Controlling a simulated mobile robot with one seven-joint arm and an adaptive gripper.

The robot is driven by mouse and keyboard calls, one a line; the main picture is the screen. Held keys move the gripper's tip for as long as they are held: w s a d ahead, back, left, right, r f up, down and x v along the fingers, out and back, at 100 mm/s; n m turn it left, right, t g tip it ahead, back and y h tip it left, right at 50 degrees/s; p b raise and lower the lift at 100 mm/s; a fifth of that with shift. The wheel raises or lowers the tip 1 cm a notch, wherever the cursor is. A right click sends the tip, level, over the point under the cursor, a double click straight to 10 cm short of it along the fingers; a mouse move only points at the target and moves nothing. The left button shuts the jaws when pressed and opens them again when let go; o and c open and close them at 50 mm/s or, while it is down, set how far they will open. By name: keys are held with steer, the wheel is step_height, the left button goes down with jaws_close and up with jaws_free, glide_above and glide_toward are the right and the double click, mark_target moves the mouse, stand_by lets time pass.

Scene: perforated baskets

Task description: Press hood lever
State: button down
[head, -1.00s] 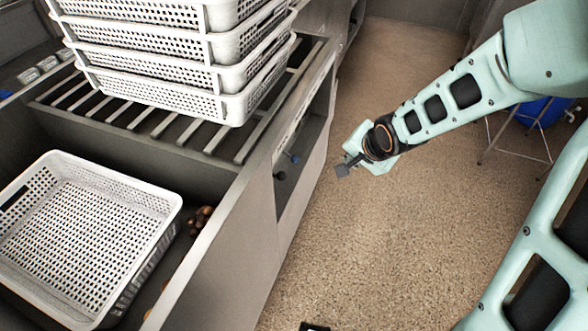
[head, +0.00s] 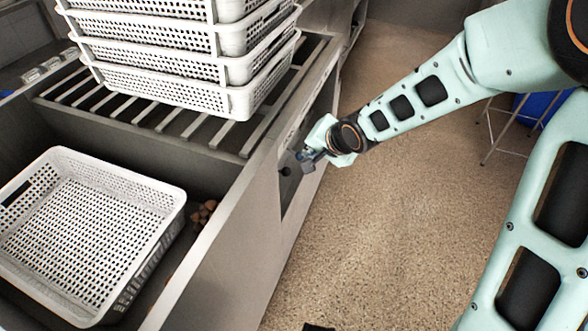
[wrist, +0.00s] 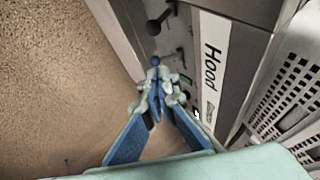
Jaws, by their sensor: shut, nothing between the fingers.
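A panel with a white "Hood" label (wrist: 212,62) fills the middle of the wrist view. Two small levers stick out of it: a black-knobbed lever (wrist: 155,26) and a blue-knobbed lever (wrist: 154,61). I cannot tell for sure which one the label names. My gripper (wrist: 155,88) is shut and empty, its tips lined up with the blue knob; whether they touch is unclear. In the head view my gripper (head: 308,162) is at the side panel, largely covering the blue lever; the black knob (head: 285,171) shows just left of it.
Another white basket (head: 165,200) sits in the grey basin at left, beside brown lumps (head: 203,211).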

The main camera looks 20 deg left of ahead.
steer(key=w+a+f+b, duration=0.2)
steer(key=a+f+b, duration=0.3)
steer(key=f, duration=0.3)
steer(key=shift+f+b, duration=0.2)
steer(key=shift+b, duration=0.3)
steer(key=shift+d, duration=0.2)
steer(key=shift+d+f+y, duration=0.1)
steer(key=shift+f+y, duration=0.15)
steer(key=shift+y, duration=0.05)
